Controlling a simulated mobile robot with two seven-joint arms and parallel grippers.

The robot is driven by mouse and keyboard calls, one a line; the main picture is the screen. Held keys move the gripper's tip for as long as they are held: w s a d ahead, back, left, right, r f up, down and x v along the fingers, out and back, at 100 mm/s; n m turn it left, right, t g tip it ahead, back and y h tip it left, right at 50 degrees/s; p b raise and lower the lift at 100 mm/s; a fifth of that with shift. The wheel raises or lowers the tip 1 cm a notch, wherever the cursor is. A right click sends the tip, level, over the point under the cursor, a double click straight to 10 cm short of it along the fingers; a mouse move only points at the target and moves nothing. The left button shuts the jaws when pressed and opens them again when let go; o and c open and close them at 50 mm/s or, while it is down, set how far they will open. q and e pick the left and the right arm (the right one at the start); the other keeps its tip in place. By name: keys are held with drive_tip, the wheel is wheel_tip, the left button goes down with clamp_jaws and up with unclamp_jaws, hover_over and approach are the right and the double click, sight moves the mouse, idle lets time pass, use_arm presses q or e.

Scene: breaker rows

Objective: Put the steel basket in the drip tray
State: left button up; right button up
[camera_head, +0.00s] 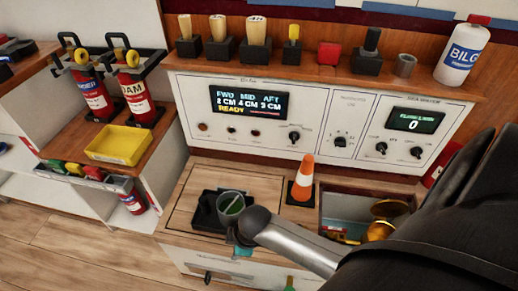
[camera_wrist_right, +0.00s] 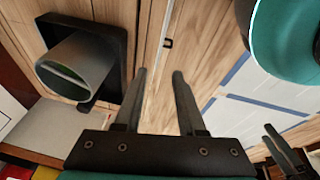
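A grey metal cup-like basket (camera_head: 231,204), which I take as the steel basket, stands in a shallow black tray (camera_head: 199,222), which I take as the drip tray, on the wooden counter. Something green shows inside the basket. In the right wrist view the basket (camera_wrist_right: 75,68) stands within the rim of the black tray (camera_wrist_right: 118,42), left of my right gripper (camera_wrist_right: 163,72). That gripper is open and empty, its fingers apart and clear of the basket. What looks like my left gripper (camera_wrist_right: 277,138) shows at the lower right of that view, fingers apart, nothing seen between them.
An orange cone (camera_head: 304,180) stands right of the tray, beside an open compartment with brass parts (camera_head: 385,222). A yellow tray (camera_head: 118,145) and red extinguishers (camera_head: 135,90) stand at left. The control panel (camera_head: 330,125) rises behind the counter.

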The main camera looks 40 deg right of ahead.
drive_tip(key=s+f+m+h, duration=0.1)
drive_tip(key=s+f+m, duration=0.3)
drive_tip(key=s+m, duration=0.3)
drive_tip(key=s, duration=0.3)
drive_tip(key=shift+m, duration=0.4)
drive_tip(key=shift+f, duration=0.15)
use_arm(q)
drive_tip(key=s+a+f+p, duration=0.7)
drive_tip(key=s+f+p, duration=0.1)
drive_tip(key=s, duration=0.3)
drive_tip(key=shift+a+f+y, duration=0.15)
drive_tip(key=shift+f+y, duration=0.25)
use_arm(e)
drive_tip(key=s+d+f+h, duration=0.1)
drive_tip(key=s+d+f, duration=0.6)
drive_tip(key=s, duration=0.4)
drive_tip(key=shift+f+g, duration=0.4)
drive_tip(key=shift+f, duration=0.45)
drive_tip(key=shift+d, duration=0.1)
